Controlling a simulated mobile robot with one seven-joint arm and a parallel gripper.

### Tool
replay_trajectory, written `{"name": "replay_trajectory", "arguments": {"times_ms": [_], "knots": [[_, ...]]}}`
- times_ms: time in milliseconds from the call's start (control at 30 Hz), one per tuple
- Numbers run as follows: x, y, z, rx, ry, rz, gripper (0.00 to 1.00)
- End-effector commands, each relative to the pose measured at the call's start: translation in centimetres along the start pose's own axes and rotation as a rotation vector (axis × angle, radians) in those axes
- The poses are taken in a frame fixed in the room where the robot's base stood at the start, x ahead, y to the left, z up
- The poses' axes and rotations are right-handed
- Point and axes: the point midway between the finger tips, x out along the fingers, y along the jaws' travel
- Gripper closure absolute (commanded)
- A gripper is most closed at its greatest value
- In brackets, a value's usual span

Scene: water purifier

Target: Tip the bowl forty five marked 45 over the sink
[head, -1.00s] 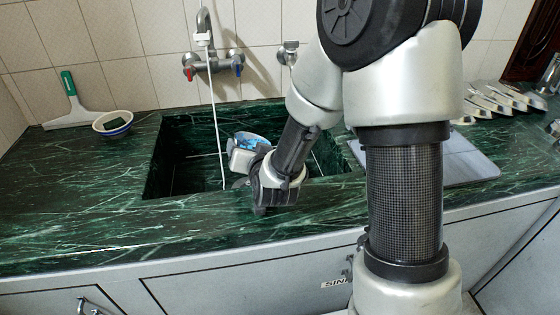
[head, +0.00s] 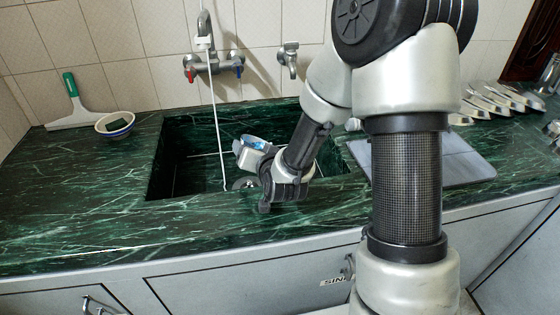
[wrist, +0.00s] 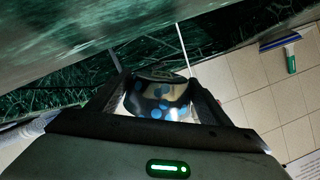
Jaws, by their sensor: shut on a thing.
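A bowl with blue spots (wrist: 158,98) is between the two fingers of my gripper (wrist: 160,112) in the wrist view. In the head view its blue and white side (head: 256,143) shows just past my gripper (head: 250,158), over the dark green sink (head: 190,165). My gripper is shut on this bowl and holds it tilted, near the sink's front right part. I cannot read a 45 on it, and its inside is mostly hidden in the head view.
A tap (head: 207,65) with a thin white line hanging from it stands behind the sink. A grey board (head: 460,165) lies at right.

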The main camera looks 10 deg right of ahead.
Motion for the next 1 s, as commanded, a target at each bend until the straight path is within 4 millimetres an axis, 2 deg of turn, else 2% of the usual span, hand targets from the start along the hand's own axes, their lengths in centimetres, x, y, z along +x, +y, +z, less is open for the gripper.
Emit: {"name": "replay_trajectory", "arguments": {"times_ms": [1000], "knots": [[0.51,0.92,-0.32,0.096,-0.057,-0.014,0.53]]}}
